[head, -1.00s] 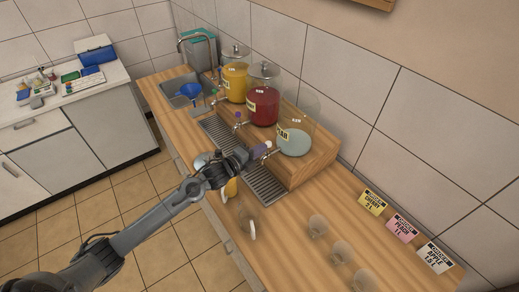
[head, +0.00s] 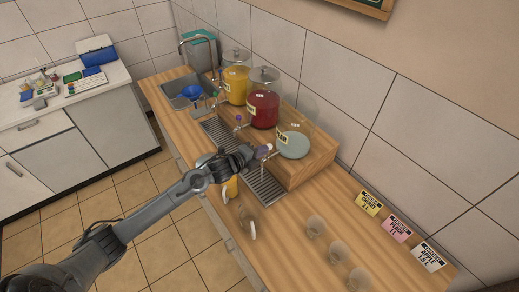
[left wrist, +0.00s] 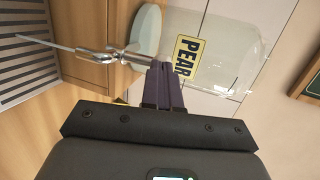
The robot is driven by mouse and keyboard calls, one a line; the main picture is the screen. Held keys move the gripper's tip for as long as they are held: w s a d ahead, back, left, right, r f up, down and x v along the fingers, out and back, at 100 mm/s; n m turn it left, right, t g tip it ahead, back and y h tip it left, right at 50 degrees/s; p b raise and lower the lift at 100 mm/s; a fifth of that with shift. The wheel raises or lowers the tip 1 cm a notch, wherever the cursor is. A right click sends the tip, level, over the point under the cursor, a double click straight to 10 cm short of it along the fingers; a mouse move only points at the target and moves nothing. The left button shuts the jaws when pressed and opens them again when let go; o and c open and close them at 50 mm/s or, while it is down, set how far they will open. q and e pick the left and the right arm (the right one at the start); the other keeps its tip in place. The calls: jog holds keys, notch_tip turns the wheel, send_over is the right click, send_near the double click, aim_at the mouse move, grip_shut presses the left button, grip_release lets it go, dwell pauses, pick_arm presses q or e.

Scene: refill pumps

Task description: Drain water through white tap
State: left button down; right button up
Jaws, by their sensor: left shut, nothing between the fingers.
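The jar with pale liquid (head: 293,148) stands on the wooden step, nearest of the three jars. In the left wrist view its yellow label reads PEAR (left wrist: 188,54). Its tap has a white knob (head: 269,147) in the head view; the left wrist view shows its metal body and long spout (left wrist: 100,51). My left gripper (left wrist: 160,66) is shut with nothing between its purple fingers. Its tips are right by the tap, in front of the jar; I cannot tell whether they touch it. My right gripper is not in view.
A red jar (head: 263,108) and a yellow jar (head: 236,88) stand farther back. A metal drain grate (head: 265,188) lies below the taps. A glass mug (head: 247,222) and several clear glass vessels stand on the wooden counter. A sink (head: 180,88) holds a blue funnel (head: 192,93).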

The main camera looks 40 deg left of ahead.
pick_arm(q)
jog(key=g+p, duration=0.1)
jog(key=w+r+g+p, duration=0.1)
jog(key=p, duration=0.1)
jog(key=shift+w+r+y+p, duration=0.1)
jog(key=shift+r+y+p, duration=0.2)
jog(key=shift+w+d+f+g+p, duration=0.15)
jog(key=shift+w+g+p, duration=0.15)
jog(key=shift+g+p, duration=0.25)
jog(key=shift+d+f, duration=0.1)
jog(key=shift+f, duration=0.2)
dwell(1.2)
dwell(5.3)
